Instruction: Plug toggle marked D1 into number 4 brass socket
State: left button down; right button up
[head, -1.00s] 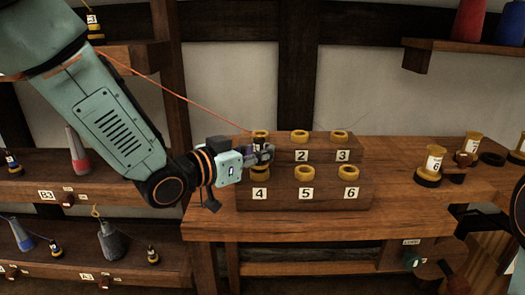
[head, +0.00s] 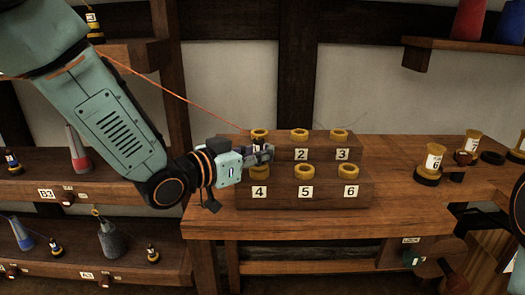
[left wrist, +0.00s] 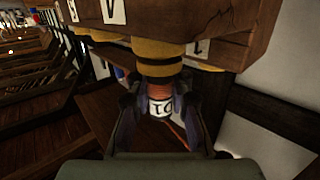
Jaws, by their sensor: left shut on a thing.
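My left gripper (head: 262,155) is shut on the toggle, just above the number 4 brass socket (head: 260,173) at the front left of the wooden socket block (head: 325,192). In the head view the fingers hide most of the toggle. In the left wrist view, which looks upside down, the toggle's white label (left wrist: 160,107) sits between the fingers (left wrist: 158,112), its marking partly cut off. The toggle's dark and yellow end is in line with a brass ring; I cannot tell how far it is in. My right gripper is not in view.
Empty brass sockets number 5 (head: 304,173) and number 6 (head: 347,172) stand to the right, with a second row behind. An orange rope (head: 170,91) runs from upper left to the gripper. A spool marked 6 (head: 431,165) stands farther right; bench between is clear.

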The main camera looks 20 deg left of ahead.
pick_arm(q)
jog(key=shift+f, duration=0.25)
jog(key=c, duration=1.5)
grip_release()
jog(key=shift+p+v, duration=0.55)
jog(key=shift+v, duration=0.85)
jog(key=shift+p+v, duration=1)
jog(key=shift+v, duration=0.4)
jog(key=p+v, duration=0.5)
jog(key=p, duration=0.2)
jog(key=shift+s+a, duration=0.1)
jog(key=shift+s, duration=0.1)
